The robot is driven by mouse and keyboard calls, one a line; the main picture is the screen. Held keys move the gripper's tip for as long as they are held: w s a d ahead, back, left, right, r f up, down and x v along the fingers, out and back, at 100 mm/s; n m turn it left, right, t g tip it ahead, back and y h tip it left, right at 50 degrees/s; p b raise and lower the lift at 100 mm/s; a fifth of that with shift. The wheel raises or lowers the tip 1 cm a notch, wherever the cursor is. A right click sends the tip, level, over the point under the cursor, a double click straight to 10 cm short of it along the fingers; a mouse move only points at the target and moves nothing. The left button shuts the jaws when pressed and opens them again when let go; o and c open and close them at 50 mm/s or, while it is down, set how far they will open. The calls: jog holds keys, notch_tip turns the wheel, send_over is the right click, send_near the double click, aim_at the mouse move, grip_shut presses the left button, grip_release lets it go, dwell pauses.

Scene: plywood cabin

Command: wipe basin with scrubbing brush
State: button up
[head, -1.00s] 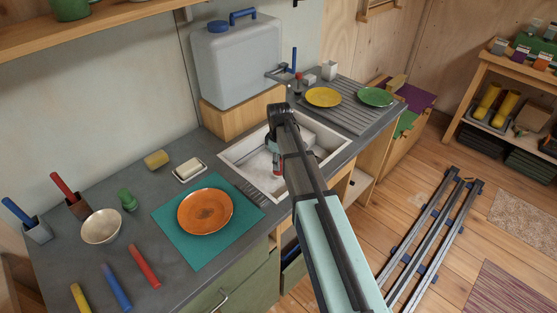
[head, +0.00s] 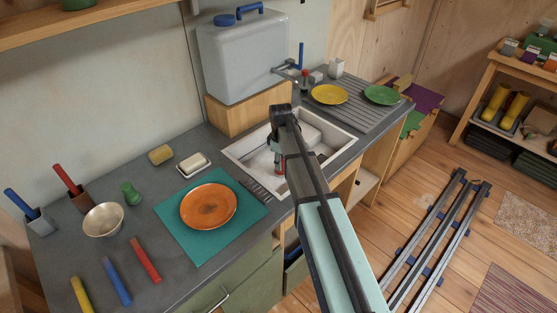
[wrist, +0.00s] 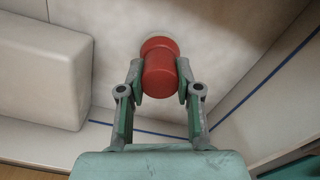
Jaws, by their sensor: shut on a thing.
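The basin (head: 238,153) is a white square sink set in the dark grey counter, left of the ribbed drainer. My gripper (head: 278,160) is down inside it, partly hidden behind my arm in the head view. In the wrist view my gripper (wrist: 160,88) is shut on a red rounded handle (wrist: 160,72), which I take as the scrubbing brush. Its bristles are hidden, so I cannot tell whether they touch the basin floor. The pale basin floor (wrist: 120,35) shows around the handle, with a faint light patch beside it.
A white block (wrist: 40,70) stands in the basin left of my gripper. A tap (head: 288,67) and a grey water tank (head: 245,60) are behind the basin. An orange plate (head: 208,206) on a teal mat (head: 180,238) lies to the left. Yellow (head: 330,94) and green (head: 381,95) plates are on the drainer.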

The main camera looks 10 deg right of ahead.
jog(key=shift+s+d, duration=0.4)
jog(key=shift+s, duration=0.4)
jog(key=shift+w+r+p, duration=0.1)
jog(key=shift+r+p, duration=2.35)
jog(key=shift+r, duration=1.6)
jog(key=shift+a, duration=0.1)
